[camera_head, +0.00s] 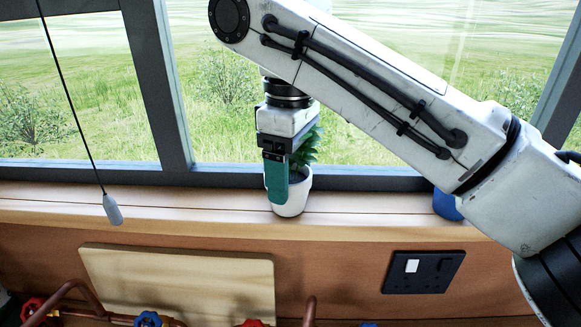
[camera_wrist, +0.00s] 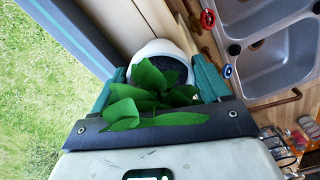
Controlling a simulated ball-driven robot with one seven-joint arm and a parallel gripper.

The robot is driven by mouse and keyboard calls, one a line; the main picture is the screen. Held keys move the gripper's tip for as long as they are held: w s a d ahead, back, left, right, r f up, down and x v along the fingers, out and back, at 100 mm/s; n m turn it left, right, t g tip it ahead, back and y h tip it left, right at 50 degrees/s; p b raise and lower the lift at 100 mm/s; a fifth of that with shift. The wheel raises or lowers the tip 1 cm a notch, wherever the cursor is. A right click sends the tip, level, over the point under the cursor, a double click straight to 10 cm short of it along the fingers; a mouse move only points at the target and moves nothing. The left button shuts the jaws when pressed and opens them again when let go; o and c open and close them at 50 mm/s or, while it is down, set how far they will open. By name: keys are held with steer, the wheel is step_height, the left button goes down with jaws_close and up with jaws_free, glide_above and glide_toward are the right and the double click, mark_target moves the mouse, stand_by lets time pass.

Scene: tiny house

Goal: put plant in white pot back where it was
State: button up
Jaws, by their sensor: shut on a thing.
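The plant in the white pot (camera_head: 296,197) is at the wooden window sill (camera_head: 180,205), upright, with its green leaves partly hidden behind my gripper. My gripper (camera_head: 277,188) points down, with a teal finger in front of the pot. In the wrist view the white pot (camera_wrist: 163,48) with dark soil sits between the two teal fingers of my gripper (camera_wrist: 160,78), and the green leaves (camera_wrist: 145,90) spread toward the camera. The gripper is shut on the pot. The pot's base appears to be at sill level, but I cannot tell whether it touches.
A blue object (camera_head: 446,205) stands on the sill to the right, partly behind my arm. A pull cord handle (camera_head: 113,209) hangs at the left. A wooden board (camera_head: 180,280), a dark socket (camera_head: 423,272) and a double sink (camera_wrist: 275,60) are nearby. The sill beside the pot is clear.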

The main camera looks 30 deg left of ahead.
steer(key=o, duration=0.9)
steer(key=shift+f, duration=0.1)
step_height(320, 180, up, 11)
steer(key=p, duration=0.5)
steer(key=shift+f, duration=0.2)
steer(key=shift+r, duration=0.8)
steer(key=shift+s, duration=0.1)
